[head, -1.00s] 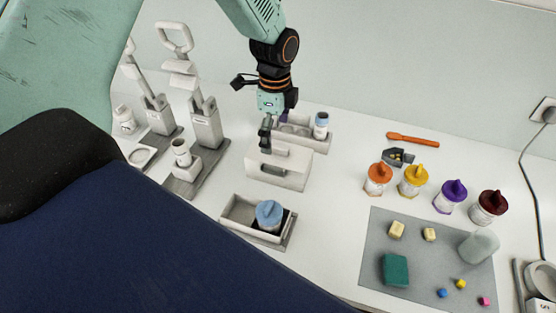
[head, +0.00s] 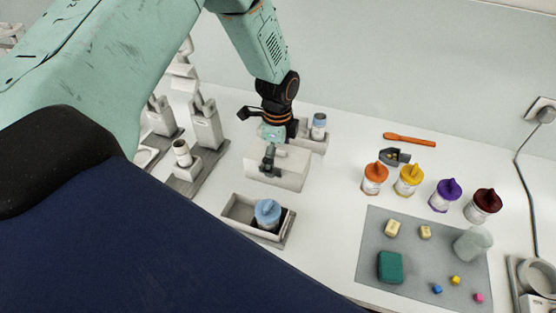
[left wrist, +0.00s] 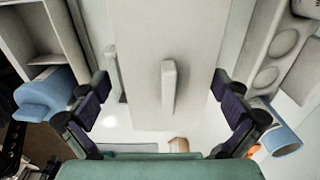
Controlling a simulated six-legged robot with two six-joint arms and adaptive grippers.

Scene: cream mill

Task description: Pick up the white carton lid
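The white carton lid shows in the left wrist view (left wrist: 140,40) as a broad pale panel with a raised bar handle (left wrist: 168,88) in its middle. In the head view the lid tops a white carton (head: 290,178) in the middle of the bench. My left gripper (head: 269,160) points down over the lid and partly hides it. In the left wrist view the fingers of my left gripper (left wrist: 162,105) are wide apart, one on each side of the bar, with nothing between them touching. The height gap to the lid is hard to judge. My right gripper is not in view.
A tray (head: 238,212) holding a blue-lidded jar (head: 267,212) stands in front of the carton. A rack (head: 312,141) with a blue-topped bottle is behind it. White presses (head: 206,128) stand left. Several coloured-lid jars (head: 410,182) and a grey mat (head: 420,255) lie right.

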